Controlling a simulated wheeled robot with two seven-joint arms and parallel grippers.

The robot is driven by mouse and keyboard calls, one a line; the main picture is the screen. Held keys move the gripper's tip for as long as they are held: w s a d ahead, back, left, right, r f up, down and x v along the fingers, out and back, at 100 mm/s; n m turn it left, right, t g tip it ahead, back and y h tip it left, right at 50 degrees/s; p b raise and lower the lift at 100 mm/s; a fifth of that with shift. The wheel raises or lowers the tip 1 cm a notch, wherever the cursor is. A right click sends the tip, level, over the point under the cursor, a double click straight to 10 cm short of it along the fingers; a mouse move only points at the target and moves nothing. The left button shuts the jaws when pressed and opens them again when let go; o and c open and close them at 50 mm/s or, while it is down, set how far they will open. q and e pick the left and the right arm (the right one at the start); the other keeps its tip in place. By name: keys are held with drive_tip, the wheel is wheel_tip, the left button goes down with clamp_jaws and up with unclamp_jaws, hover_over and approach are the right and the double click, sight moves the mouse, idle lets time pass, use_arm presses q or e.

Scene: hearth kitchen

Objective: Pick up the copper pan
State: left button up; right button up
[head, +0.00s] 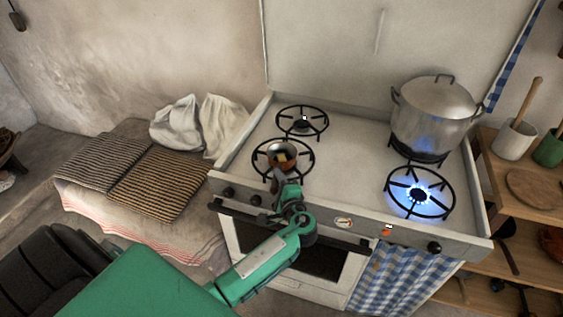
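The small copper pan (282,161) sits on the front left burner of the white stove, with something yellowish inside it. Its handle side faces the front of the stove. My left gripper (283,188) reaches in from the front, right at the handle side of the pan and above the stove's front edge. The fingers and most of the handle overlap in this view, so I cannot tell whether they are closed on it. My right gripper is not in view.
A big lidded pot (432,115) stands on the back right burner. The front right burner (419,194) has a blue flame. The back left burner (302,120) is bare. A bench with striped cushions (158,184) is at left, and a wooden shelf (508,202) at right.

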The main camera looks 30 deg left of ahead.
use_arm(q)
clamp_jaws()
drive_tip(key=shift+r, duration=0.1)
